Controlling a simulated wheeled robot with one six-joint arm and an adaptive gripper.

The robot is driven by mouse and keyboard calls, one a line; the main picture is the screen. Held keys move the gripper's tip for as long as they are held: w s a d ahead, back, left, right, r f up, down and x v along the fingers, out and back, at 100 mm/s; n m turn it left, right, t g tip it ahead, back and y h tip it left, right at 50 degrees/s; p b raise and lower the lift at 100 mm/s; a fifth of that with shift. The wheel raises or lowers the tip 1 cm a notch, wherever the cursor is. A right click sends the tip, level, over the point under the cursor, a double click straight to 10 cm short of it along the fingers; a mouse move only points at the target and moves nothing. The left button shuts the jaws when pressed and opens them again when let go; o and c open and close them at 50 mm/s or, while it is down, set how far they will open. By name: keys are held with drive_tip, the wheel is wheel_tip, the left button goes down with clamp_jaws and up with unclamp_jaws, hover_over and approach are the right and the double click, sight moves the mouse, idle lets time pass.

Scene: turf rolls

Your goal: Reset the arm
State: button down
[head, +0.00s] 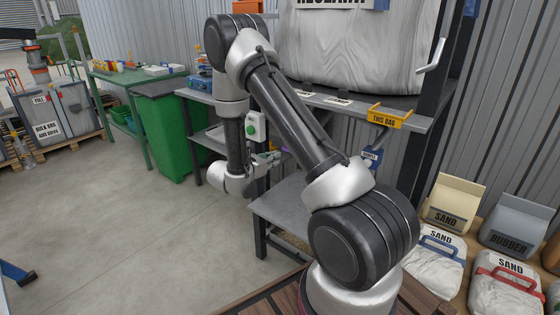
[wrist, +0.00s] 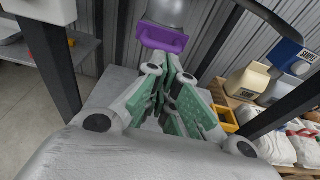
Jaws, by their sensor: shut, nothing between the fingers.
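My arm rises from its base at the lower right of the head view, bends at an elbow near the top and hangs down to the wrist. My gripper (head: 268,160) is small there, at the wrist's right side, above a low grey table (head: 290,205). In the wrist view my gripper (wrist: 172,82) has its green-padded fingers drawn together with nothing between them. A purple handle (wrist: 163,38) below a grey rounded thing shows beyond the fingertips; I cannot tell whether they touch.
A green-button box (head: 256,127) is close to the wrist. Sand sacks (head: 455,205) stand at right, a green bin (head: 168,132) at left. Open floor (head: 130,235) lies left.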

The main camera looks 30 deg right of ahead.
drive_tip(key=v, duration=0.8)
drive_tip(key=shift+a, duration=0.35)
drive_tip(key=s+d+r+m+g+y, duration=0.2)
drive_tip(key=s+m+g, duration=0.35)
drive_tip(key=s, duration=0.25)
drive_tip(key=s+d+r+m+g+y, duration=0.2)
drive_tip(key=s+r+m+g, duration=0.15)
drive_tip(key=s+m, duration=0.4)
drive_tip(key=s+a+r+m+t+y, duration=0.2)
drive_tip(key=s+r+m+t+y, duration=0.2)
drive_tip(key=s+r, duration=0.3)
drive_tip(key=s+a+r+m+t+y, duration=0.3)
drive_tip(key=s+r, duration=0.5)
drive_tip(key=r, duration=0.3)
drive_tip(key=m+t+y, duration=0.1)
drive_tip(key=m+y, duration=0.1)
drive_tip(key=y, duration=0.1)
drive_tip(key=shift+r+y, duration=0.3)
drive_tip(key=shift+y, duration=0.1)
drive_tip(key=shift+s, duration=0.1)
